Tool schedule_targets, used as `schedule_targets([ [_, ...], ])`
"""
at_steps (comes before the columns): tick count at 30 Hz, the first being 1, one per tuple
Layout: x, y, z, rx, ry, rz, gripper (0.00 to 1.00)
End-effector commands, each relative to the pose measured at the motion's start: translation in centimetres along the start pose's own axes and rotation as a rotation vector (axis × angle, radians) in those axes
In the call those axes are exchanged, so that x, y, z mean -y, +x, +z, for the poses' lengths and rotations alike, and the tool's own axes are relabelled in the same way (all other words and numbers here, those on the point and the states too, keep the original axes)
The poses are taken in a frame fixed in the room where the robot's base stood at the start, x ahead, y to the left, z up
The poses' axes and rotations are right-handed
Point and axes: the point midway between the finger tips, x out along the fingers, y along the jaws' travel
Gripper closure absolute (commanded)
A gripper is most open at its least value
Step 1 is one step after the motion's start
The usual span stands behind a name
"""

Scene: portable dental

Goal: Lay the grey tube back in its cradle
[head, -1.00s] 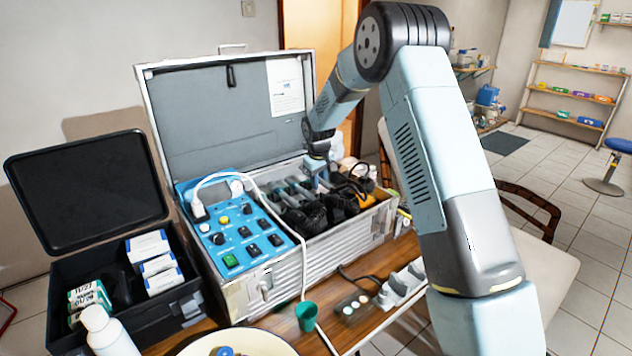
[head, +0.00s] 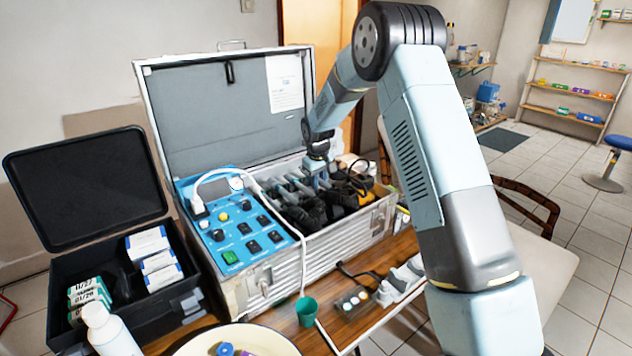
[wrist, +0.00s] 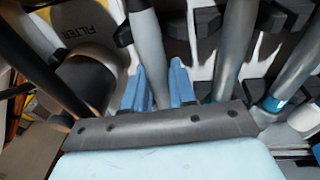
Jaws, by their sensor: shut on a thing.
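My gripper (wrist: 156,92) is shut on a grey tube (wrist: 148,45), which runs between its blue fingers in the wrist view. In the head view my gripper (head: 317,175) is down inside the open metal case (head: 318,253), among a row of grey tubes. Black cradle clips (wrist: 201,22) show beyond the fingers in the wrist view. The held tube's upper part lies by a black clip at the top left; I cannot tell whether it is seated in it. The tube's lower end is hidden behind my gripper.
Other grey tubes (wrist: 237,45) lie close to the right of my gripper. A black hose and a filter label (wrist: 78,36) are at its left. A blue control panel (head: 236,228) fills the case's left side. The lid (head: 225,110) stands open behind.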

Motion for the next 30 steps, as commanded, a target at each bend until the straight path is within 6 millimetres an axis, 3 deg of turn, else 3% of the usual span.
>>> schedule_targets([
  [6,0.03,0.13,0.02,0.000,0.000,0.000,1.00],
  [7,0.03,0.13,0.01,0.000,0.000,0.000,0.74],
  [16,0.06,0.11,0.00,0.000,-0.001,0.000,0.45],
  [30,0.06,0.01,0.00,0.000,-0.001,0.000,0.45],
])
